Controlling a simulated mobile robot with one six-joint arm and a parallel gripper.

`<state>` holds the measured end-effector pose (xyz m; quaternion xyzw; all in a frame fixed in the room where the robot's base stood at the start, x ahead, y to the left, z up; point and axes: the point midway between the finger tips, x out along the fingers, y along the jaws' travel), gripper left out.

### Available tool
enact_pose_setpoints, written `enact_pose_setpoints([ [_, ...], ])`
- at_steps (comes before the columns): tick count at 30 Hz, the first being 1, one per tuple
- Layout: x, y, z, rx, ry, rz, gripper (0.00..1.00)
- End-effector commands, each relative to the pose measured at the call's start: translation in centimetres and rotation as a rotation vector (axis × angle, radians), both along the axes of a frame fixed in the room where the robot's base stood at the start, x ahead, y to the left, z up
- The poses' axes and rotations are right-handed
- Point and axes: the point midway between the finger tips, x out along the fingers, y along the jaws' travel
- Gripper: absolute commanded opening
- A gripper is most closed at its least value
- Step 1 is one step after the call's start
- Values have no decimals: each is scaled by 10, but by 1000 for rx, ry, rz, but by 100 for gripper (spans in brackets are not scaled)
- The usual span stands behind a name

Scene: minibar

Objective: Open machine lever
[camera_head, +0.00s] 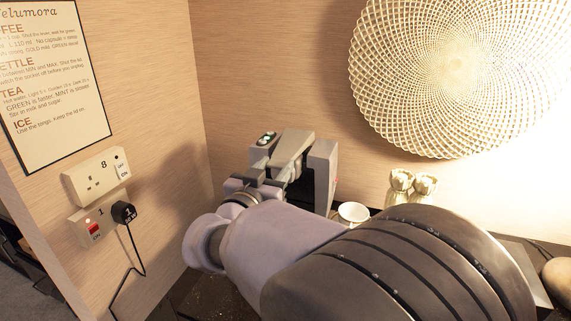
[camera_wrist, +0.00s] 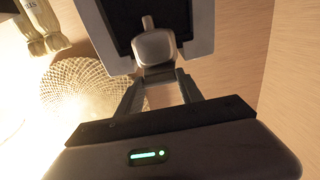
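The grey coffee machine (camera_head: 322,172) stands in the corner behind my arm, and my arm hides its lower part. A lighter grey sloping piece (camera_head: 292,148) sits at its top; I cannot tell for sure whether this is the lever or how far it is raised. In the wrist view, the machine's grey and black body (camera_wrist: 197,25) is at the top, with a rounded grey part (camera_wrist: 155,47) at its middle. My gripper (camera_wrist: 158,80) has its fingers apart, with a gap between them, close to that rounded part. I cannot tell whether they touch it.
A white cup (camera_head: 353,213) and two pale wrapped bundles (camera_head: 412,185) are right of the machine. A woven round decoration (camera_head: 455,70) hangs on the wall. A black plug (camera_head: 124,212) with a cable sits in the lower left socket. Walls close in the left and back.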

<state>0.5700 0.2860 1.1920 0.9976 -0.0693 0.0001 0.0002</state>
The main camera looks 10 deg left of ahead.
Motion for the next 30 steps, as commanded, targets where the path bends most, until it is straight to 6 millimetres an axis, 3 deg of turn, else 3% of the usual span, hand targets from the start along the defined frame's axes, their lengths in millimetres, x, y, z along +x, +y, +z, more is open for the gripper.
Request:
enact_pose_setpoints([
  [1,0,0,0,0,0,0,20],
  [4,0,0,0,0,0,0,1],
  [17,0,0,10,7,34,-1,0],
  [23,1,0,37,24,145,0,0],
  [30,10,-1,83,54,357,1,0],
])
